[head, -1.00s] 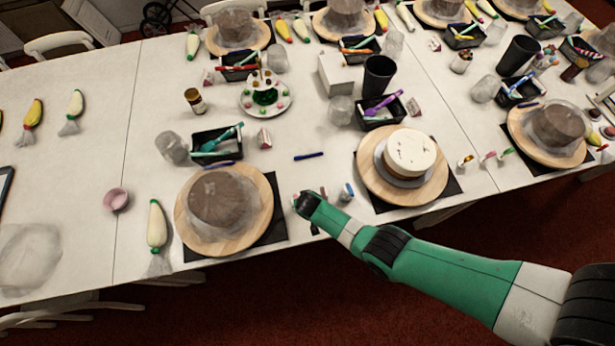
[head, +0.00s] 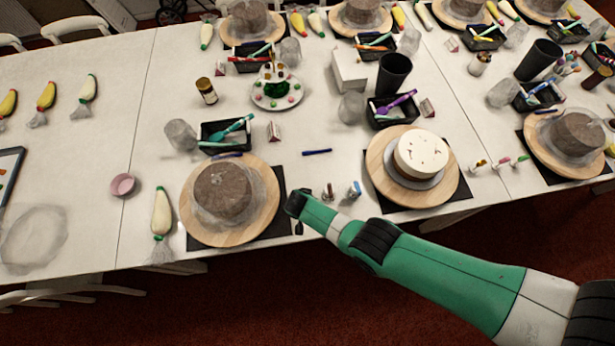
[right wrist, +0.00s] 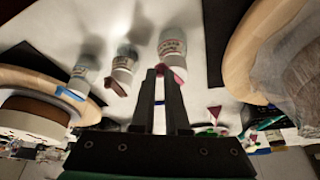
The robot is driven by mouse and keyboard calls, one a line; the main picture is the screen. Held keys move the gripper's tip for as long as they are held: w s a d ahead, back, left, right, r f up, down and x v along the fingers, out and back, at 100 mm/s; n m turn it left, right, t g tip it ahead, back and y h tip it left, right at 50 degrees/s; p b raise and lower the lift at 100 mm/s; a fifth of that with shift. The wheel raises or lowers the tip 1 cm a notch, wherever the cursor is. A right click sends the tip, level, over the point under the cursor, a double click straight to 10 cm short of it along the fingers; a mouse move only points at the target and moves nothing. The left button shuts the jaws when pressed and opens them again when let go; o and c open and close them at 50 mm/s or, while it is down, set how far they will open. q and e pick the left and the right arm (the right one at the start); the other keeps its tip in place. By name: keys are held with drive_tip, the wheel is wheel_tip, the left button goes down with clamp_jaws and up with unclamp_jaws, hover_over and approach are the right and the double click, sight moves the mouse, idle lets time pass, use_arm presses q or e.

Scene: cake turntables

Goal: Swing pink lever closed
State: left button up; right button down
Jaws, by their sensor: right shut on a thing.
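My right gripper (head: 298,203) reaches in from the right, low at the table's front edge between two cake turntables. In the right wrist view its fingers (right wrist: 161,72) are close together, with their tips at the pink lever (right wrist: 179,74). The gripper is shut on this lever; the exact contact is partly hidden by the fingers. The lever sits at the near end of a small white bottle (right wrist: 172,47). In the head view the gripper hides this bottle. My left gripper is not in view.
Two similar bottles stand beside it, one with a dark red lever (right wrist: 115,88), one with a blue lever (right wrist: 71,94). A turntable with a wrapped brown cake (head: 222,190) is left; one with a white-topped cake (head: 420,153) is right. A blue pen (head: 317,151) lies behind.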

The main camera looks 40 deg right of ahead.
drive_tip(key=shift+s+f, duration=0.1)
drive_tip(key=c, duration=0.9)
unclamp_jaws()
drive_tip(key=p+v, duration=1.1)
drive_tip(key=p, duration=0.1)
drive_tip(key=shift+a+r+p, duration=0.1)
drive_tip(key=shift+r+p, duration=0.25)
drive_tip(key=shift+r, duration=0.05)
